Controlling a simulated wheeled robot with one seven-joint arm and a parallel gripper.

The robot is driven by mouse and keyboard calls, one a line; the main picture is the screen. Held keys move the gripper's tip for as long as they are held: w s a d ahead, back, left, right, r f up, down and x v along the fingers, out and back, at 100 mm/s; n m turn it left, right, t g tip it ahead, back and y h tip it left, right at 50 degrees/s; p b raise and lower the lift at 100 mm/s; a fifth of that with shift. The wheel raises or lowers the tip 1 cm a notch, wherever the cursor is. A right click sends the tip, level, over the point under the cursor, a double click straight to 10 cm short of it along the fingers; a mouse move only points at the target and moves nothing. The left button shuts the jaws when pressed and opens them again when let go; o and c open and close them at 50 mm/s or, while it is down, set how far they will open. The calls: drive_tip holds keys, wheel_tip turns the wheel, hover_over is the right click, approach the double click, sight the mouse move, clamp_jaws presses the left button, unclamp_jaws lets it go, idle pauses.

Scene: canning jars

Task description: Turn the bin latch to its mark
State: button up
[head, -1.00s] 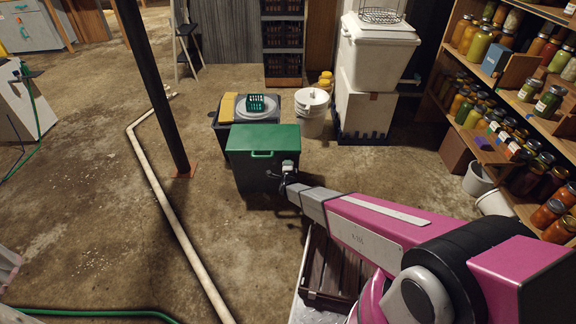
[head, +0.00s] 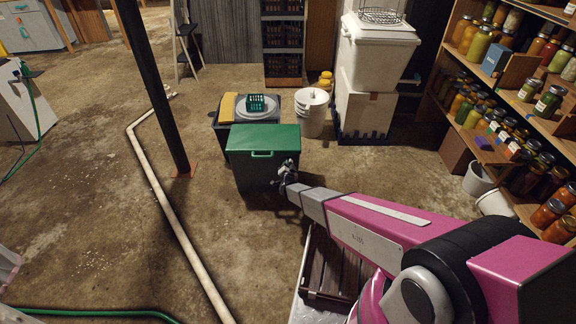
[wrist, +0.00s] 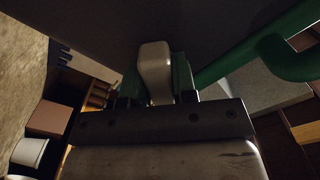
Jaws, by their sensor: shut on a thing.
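The dark bin (head: 254,176) with a green lid (head: 262,139) stands on the floor ahead of my arm. My gripper (head: 287,174) is at the upper right of the bin's front face. In the wrist view a pale, rounded latch handle (wrist: 154,68) sits between the fingers of my gripper (wrist: 156,88), and they are shut on it. The latch is too small and covered to make out in the head view. I cannot make out the mark in either view.
The lid's green handle (wrist: 292,58) is close by on the right in the wrist view. A slatted crate (head: 328,271) lies under my arm. A pale pipe (head: 183,235) runs along the floor at left.

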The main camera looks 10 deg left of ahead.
drive_tip(key=n, duration=0.4)
drive_tip(key=shift+n, duration=2.3)
drive_tip(key=o, duration=0.9)
drive_tip(key=shift+s, duration=0.1)
